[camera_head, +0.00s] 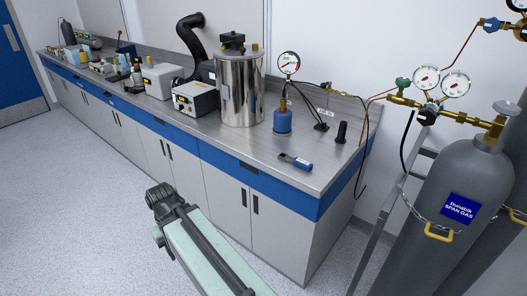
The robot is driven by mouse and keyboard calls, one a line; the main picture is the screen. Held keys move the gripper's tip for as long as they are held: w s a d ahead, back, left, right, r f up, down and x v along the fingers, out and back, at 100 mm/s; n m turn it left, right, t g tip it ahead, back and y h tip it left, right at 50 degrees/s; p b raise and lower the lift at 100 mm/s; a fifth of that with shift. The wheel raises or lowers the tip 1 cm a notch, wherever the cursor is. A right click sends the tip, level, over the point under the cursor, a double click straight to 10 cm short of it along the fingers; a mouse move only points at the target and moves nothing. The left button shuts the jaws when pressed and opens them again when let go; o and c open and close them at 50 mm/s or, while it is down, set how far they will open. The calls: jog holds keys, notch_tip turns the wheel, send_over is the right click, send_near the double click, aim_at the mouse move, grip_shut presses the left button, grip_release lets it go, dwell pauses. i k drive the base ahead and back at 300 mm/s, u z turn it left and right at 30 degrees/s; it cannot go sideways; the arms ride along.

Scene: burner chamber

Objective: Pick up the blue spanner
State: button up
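The blue spanner (296,161) lies flat near the front edge of the metal worktop, towards its right end. Its blue part is to the right, and a darker end points left. My folded arm shows at the bottom of the view, below and left of the spanner, apart from the bench. I cannot make out any gripper fingers on it. Nothing touches or covers the spanner.
A blue canister with a gauge (282,120) and a steel cylinder (240,90) stand behind the spanner. A black upright object (341,132) is to its right. Cabinets (230,200) front the bench. A grey gas cylinder (440,215) stands at right. Open floor lies left.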

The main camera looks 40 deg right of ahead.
aim_at(303, 165)
jog(key=u, duration=0.1)
jog(key=i, duration=1.6)
jog(key=z, duration=0.35)
jog(key=k, duration=0.85)
jog(key=z, duration=0.2)
jog(key=i, duration=0.9)
jog(key=u, duration=0.1)
